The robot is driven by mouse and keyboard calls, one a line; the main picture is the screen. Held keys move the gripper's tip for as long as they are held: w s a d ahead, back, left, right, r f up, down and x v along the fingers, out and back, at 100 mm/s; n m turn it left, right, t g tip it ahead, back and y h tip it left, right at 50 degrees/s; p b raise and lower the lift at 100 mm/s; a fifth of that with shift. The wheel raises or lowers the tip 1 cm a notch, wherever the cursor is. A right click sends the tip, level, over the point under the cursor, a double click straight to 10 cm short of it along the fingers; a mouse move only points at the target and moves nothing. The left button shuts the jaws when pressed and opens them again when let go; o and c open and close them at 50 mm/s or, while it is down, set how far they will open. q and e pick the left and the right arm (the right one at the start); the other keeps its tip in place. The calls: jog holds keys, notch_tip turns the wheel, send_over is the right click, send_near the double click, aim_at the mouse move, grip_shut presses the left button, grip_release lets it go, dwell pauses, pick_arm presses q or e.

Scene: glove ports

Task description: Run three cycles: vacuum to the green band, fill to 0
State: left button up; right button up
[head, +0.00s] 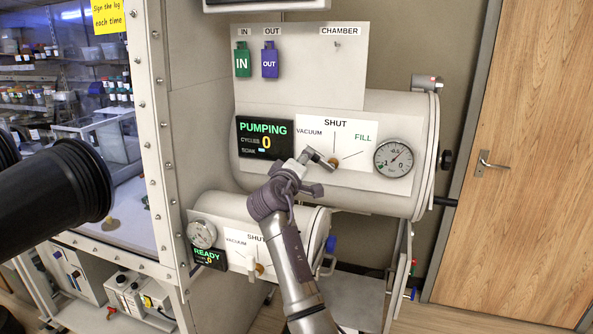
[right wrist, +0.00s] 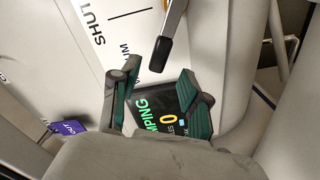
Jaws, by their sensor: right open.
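The large chamber's valve lever (head: 321,160) has a dark grip and angles from its hub toward the VACUUM mark; its black tip shows in the right wrist view (right wrist: 162,52). The display (head: 265,138) reads PUMPING and CYCLES 0. The round gauge (head: 393,158) is right of the FILL mark; its needle tilts up and right, but the green band is too small to make out. My right gripper (head: 306,176) is at the lever, open; in its wrist view (right wrist: 160,85) the display shows between its fingers, and contact with the lever cannot be told. My left gripper is not in view.
A smaller chamber below has its own gauge (head: 202,234) and a READY display (head: 209,256). A green IN tag (head: 242,63) and purple OUT tag (head: 270,60) hang above. A black glove (head: 55,195) juts in at left. A wooden door (head: 520,150) is at right.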

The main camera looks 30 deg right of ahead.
jog(key=v, duration=0.6)
jog(key=shift+s+a, duration=0.3)
